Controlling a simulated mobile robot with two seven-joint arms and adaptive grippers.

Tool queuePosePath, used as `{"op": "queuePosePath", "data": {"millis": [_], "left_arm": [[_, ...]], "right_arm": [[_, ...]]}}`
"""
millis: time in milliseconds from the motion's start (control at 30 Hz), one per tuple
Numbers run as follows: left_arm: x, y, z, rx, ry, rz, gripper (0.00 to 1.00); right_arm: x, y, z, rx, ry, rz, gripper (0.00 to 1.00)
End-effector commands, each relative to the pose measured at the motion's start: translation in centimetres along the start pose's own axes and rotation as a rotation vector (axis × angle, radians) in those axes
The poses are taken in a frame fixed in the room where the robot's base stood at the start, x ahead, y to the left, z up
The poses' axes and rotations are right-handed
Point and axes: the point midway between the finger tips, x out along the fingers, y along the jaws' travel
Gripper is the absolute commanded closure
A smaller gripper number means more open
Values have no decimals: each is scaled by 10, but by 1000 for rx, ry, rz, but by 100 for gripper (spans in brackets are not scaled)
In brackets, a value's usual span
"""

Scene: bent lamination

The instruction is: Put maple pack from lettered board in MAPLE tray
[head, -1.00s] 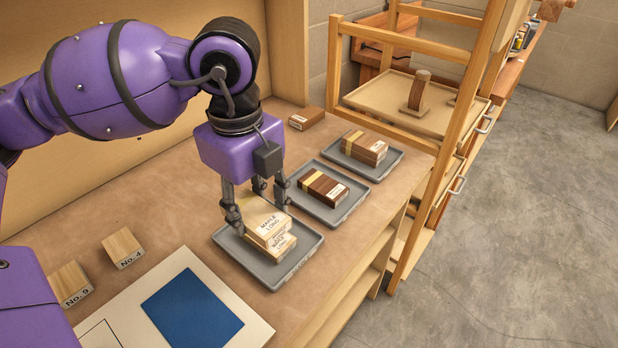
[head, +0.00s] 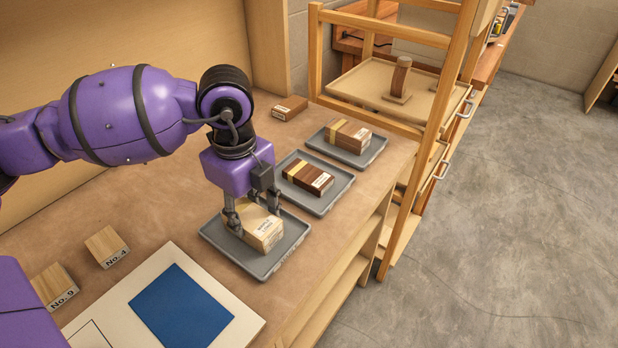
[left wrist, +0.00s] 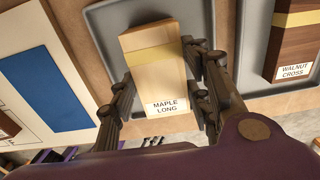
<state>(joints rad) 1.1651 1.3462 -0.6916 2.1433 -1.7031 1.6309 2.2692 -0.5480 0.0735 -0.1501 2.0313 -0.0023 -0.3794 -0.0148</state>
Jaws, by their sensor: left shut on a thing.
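The maple pack (head: 266,235) is a pale wood block labelled MAPLE LONG. It is low over or resting on the nearest grey tray (head: 229,251), within its rim; I cannot tell how many maple pieces are stacked there. My left gripper (head: 255,212) points down and is shut on the pack. The left wrist view shows the pack (left wrist: 155,68) between the fingers, label towards the camera, with the tray (left wrist: 104,28) beneath. My right gripper is not in view.
Two more grey trays hold a dark brown striped pack (head: 308,178) and a brown pack (head: 349,137). A loose brown block (head: 289,108) lies behind. A pale board with a blue panel (head: 181,306) and blocks marked No. 4 (head: 107,247) and No. 9 (head: 53,286) lie left.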

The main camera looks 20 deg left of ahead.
Motion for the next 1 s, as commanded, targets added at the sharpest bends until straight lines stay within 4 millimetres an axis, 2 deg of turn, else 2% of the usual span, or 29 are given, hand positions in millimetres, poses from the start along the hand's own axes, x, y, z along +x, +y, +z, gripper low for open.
{"op": "queuePosePath", "data": {"millis": [67,100,233,533,667,767,1000], "left_arm": [[5,1,0,0,1,4,83],[5,1,0,0,1,3,53],[4,1,0,0,1,3,36],[3,1,0,-1,0,2,36],[-6,0,0,-1,-1,-1,36],[-22,0,1,-1,-1,-1,36],[-75,-1,0,0,-2,-2,36]], "right_arm": [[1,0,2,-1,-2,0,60],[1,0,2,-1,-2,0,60],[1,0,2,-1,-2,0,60],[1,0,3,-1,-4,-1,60],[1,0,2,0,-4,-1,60],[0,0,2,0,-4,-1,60],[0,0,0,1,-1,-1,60]]}}
